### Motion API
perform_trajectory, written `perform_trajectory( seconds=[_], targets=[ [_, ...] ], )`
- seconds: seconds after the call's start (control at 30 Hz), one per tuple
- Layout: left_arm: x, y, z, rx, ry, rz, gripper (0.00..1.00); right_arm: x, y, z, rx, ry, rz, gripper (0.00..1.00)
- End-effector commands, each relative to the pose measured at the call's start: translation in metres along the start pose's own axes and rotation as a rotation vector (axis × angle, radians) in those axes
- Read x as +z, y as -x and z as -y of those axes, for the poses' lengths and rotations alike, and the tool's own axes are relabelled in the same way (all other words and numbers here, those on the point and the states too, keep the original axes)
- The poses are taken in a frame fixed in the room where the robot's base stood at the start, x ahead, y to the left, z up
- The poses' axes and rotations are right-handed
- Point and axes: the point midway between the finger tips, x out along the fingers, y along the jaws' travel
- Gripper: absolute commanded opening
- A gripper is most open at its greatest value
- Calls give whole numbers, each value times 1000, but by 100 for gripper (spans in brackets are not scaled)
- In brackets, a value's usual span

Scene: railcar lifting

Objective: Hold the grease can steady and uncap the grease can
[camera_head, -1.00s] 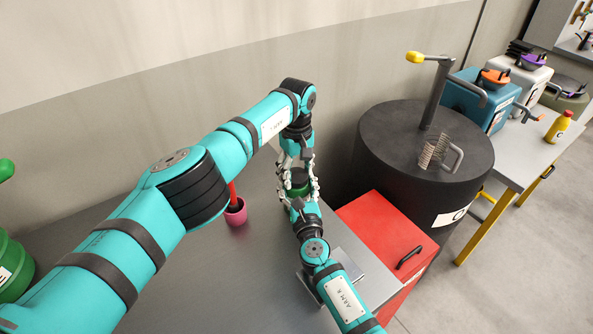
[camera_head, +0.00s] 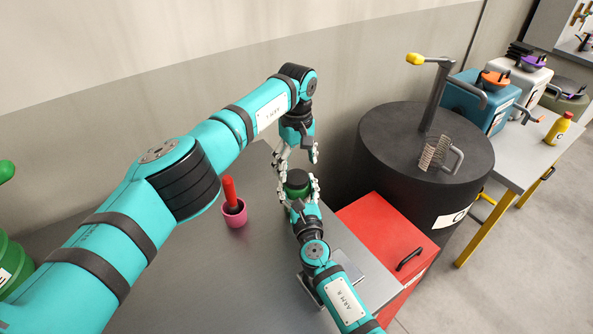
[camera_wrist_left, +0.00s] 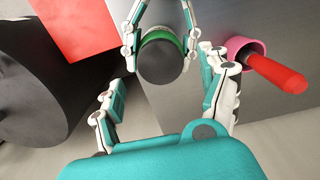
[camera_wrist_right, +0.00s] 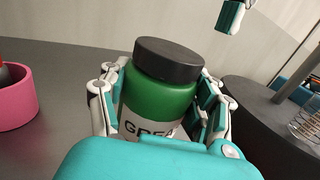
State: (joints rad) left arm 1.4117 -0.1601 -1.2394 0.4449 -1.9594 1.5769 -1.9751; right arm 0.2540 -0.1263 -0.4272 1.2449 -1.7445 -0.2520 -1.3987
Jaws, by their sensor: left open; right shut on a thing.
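The grease can (camera_wrist_right: 155,103) is green with a pale label. It stands upright between the fingers of my right gripper (camera_head: 299,192), which is shut on it. Its dark cap (camera_wrist_right: 168,60) sits on top in the right wrist view. In the left wrist view, the cap (camera_wrist_left: 160,62) shows from above with the green can behind it. My left gripper (camera_head: 297,153) is open and empty, pointing down above the can and apart from the cap. Its spread fingers (camera_wrist_left: 165,100) show on both sides of the left wrist view.
A pink cup (camera_head: 235,214) with a red-handled tool (camera_head: 229,190) stands on the grey table (camera_head: 190,275), left of the can. A black drum (camera_head: 390,160) and a red box (camera_head: 378,238) are to the right. A green container (camera_head: 12,268) is at the far left.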

Motion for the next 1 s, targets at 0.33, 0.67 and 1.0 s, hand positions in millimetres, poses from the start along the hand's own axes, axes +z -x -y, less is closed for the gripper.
perform_trajectory(
  seconds=[0.33,0.67,1.0],
  targets=[
    [-1,42,0,0,-1,-3,76,0,0,0,0,0,0,0],
    [1,7,1,-4,1,4,76,0,0,0,0,0,1,0],
    [0,-32,0,-1,1,2,76,0,0,0,0,0,1,0]
  ],
)
